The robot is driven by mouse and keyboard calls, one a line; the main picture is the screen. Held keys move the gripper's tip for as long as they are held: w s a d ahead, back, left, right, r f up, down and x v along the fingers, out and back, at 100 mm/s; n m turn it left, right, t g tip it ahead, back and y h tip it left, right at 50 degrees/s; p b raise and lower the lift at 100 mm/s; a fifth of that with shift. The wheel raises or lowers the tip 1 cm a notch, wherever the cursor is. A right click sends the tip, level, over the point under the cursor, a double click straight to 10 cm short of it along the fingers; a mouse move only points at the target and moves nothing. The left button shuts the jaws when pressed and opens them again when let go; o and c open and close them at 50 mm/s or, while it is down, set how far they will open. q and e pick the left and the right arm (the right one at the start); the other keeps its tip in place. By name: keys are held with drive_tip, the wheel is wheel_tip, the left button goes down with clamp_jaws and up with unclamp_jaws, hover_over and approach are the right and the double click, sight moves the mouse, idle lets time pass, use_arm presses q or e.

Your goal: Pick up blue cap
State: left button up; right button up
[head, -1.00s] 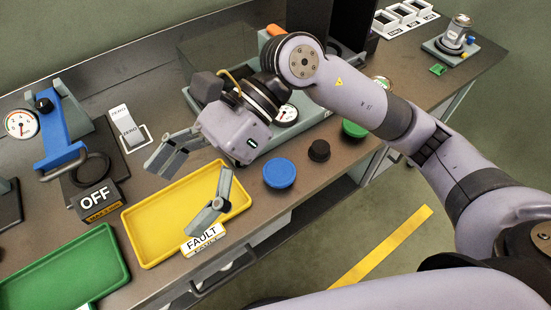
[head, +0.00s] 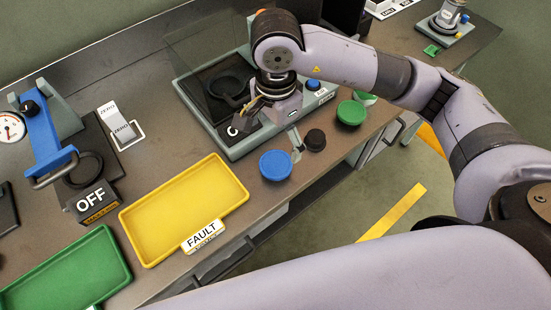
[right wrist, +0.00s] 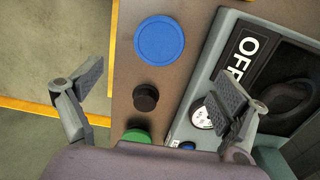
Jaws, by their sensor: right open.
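The blue cap (head: 276,165) is a round disc lying on the brown bench, near its front edge and to the right of the yellow tray. It also shows at the top middle of the right wrist view (right wrist: 160,39). My right gripper (head: 267,140) is open and empty, above the bench just behind the blue cap. In the right wrist view its fingers (right wrist: 158,88) are spread wide, and the cap lies beyond the fingertips, between their lines. Nothing is held. My left gripper is not in view.
A small black cap (head: 315,140) and a green cap (head: 351,112) stand right of the blue cap. The yellow tray (head: 150,255) with a FAULT label lies left. A device with a clear cover (head: 240,150) stands behind. A green tray (head: 118,270) is at front left.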

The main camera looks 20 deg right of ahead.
sight(276, 164)
wheel_tip(276, 164, down, 4)
drive_tip(key=shift+r+p, duration=0.2)
drive_tip(key=shift+p, duration=0.2)
drive_tip(key=f+p, duration=0.1)
drive_tip(key=f, duration=0.1)
drive_tip(key=f+p, duration=0.1)
drive_tip(key=f, duration=0.1)
drive_tip(key=shift+s+f, duration=0.2)
drive_tip(key=shift+f, duration=0.1)
drive_tip(key=shift+f+p, duration=0.3)
drive_tip(key=shift+f, duration=0.2)
drive_tip(key=c, duration=0.9)
